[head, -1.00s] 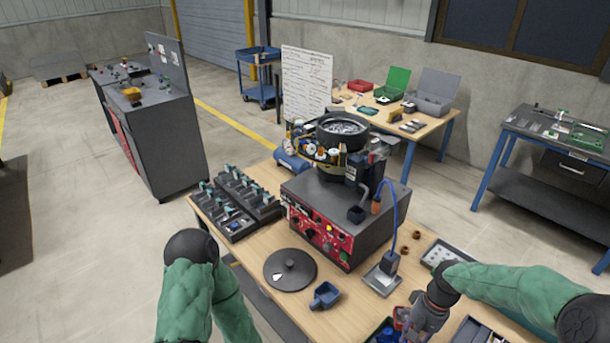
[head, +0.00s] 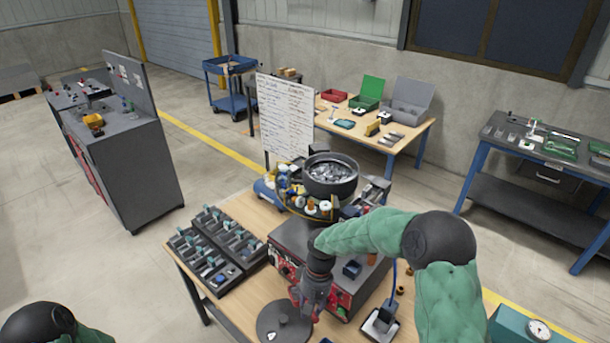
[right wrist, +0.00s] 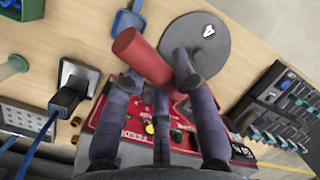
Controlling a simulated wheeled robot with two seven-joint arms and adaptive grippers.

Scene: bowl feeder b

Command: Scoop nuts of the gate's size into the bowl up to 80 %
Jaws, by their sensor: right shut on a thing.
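The black feeder bowl (head: 331,187) stands on top of the grey feeder box and holds a heap of silvery parts. Their size cannot be told. My right gripper (head: 302,300) hangs in front of the feeder's red control panel (right wrist: 160,118), above the dark round lid (head: 272,318). In the right wrist view its fingers (right wrist: 150,72) are shut on a red cylinder (right wrist: 138,52). What else belongs to this cylinder is hidden. A blue scoop-like cup (right wrist: 127,22) lies on the table beside the lid. The gate's size cannot be read. My left gripper is out of view.
A grey block with a blue cable (head: 381,320) and small brown nuts (right wrist: 76,122) lie to the right. Bare wood (head: 245,215) shows behind the trays.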

